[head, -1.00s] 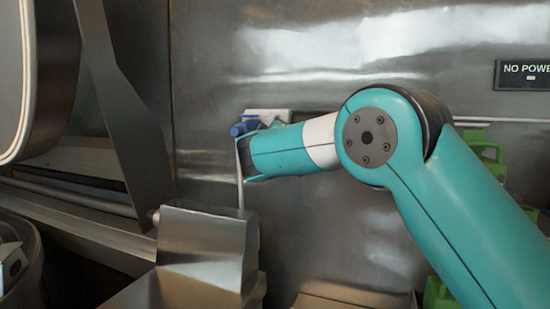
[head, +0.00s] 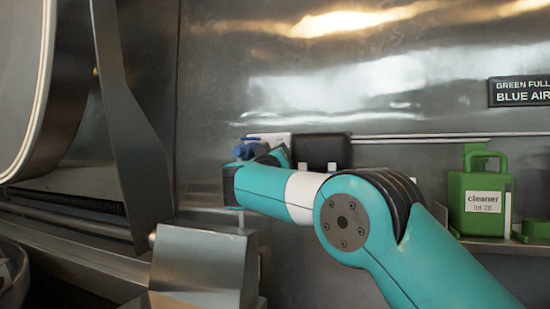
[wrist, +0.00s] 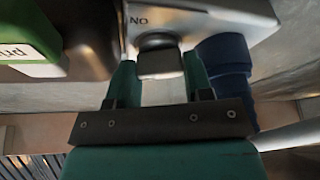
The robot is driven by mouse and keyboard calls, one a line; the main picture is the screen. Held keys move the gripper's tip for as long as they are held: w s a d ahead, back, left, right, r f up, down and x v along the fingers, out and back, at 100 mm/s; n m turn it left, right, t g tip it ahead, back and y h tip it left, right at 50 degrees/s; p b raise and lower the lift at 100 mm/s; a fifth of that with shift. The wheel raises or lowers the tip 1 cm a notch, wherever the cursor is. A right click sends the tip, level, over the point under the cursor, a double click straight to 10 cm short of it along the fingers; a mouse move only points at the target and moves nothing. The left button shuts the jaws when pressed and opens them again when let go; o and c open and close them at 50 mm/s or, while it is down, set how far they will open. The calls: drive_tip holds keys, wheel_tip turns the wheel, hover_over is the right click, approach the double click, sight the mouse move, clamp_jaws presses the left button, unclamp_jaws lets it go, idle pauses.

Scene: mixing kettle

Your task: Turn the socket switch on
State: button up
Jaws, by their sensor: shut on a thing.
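The pale grey socket box (wrist: 215,14) fills the top of the wrist view. A dark grey switch (wrist: 161,58) sticks out below the lettering. My gripper (wrist: 160,66) has its two teal fingers on either side of the switch and is shut on it. A blue plug (wrist: 226,62) sits in the socket box, just right of the fingers. In the head view the socket box (head: 272,137) is on the back wall, with the blue plug (head: 244,151) at its left. My wrist and forearm hide the switch there.
A black box (head: 322,151) sits right of the socket. A green cleaner container (head: 478,200) stands on a shelf at right. A display (head: 520,91) on the wall reads "GREEN FULL" and "BLUE AIR", cut off. A metal block (head: 203,268) stands below my arm.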

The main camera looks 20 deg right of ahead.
drive_tip(key=shift+f, duration=0.3)
drive_tip(key=o, duration=0.9)
drive_tip(key=shift+c, duration=0.2)
drive_tip(key=shift+d+r, duration=0.1)
